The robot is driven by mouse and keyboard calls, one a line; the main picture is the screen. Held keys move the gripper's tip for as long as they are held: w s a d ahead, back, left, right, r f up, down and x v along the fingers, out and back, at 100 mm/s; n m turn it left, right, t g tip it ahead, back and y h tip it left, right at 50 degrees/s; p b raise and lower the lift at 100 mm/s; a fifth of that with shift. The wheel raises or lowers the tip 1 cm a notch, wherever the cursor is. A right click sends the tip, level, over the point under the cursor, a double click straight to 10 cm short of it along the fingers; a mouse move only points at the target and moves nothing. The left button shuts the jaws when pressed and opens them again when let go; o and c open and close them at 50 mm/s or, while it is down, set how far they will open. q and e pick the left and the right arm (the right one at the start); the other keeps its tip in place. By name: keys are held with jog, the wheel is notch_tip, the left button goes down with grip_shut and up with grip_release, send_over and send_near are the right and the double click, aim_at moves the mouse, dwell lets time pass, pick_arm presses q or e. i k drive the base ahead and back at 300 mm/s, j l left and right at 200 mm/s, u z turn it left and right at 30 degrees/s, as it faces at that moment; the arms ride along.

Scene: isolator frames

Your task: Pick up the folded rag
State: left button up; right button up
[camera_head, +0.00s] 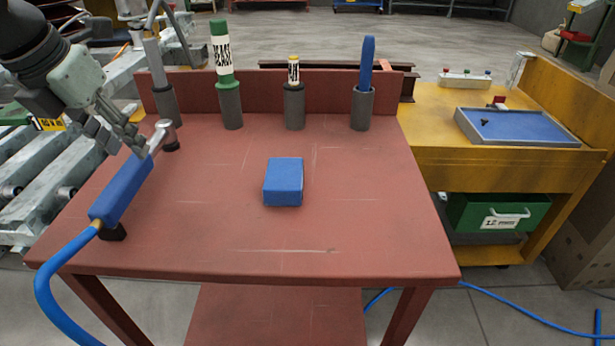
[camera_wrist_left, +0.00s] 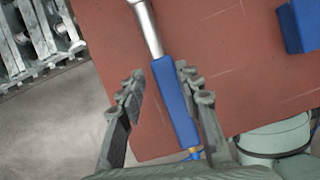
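The folded rag (camera_head: 284,182) is a blue, flat block lying on the middle of the red-brown table (camera_head: 350,230). Part of the rag also shows at the top right of the left wrist view (camera_wrist_left: 301,25). My left gripper (camera_head: 137,146) is over the table's left side, well left of the rag. In the left wrist view the left gripper (camera_wrist_left: 159,74) has its fingers apart, with a blue-handled tool (camera_wrist_left: 175,100) seen between and beyond them. I cannot tell whether the fingers touch the tool. My right gripper is not in view.
The blue-handled tool (camera_head: 122,190) with a blue hose (camera_head: 48,285) rests along the table's left edge. Several grey holders with upright items, such as a green-capped marker (camera_head: 222,55), line the back. A yellow bench (camera_head: 430,110) stands right. The table around the rag is clear.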

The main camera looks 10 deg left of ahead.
aim_at(283, 184)
jog(key=l+u, duration=0.3)
jog(key=l, duration=1.3)
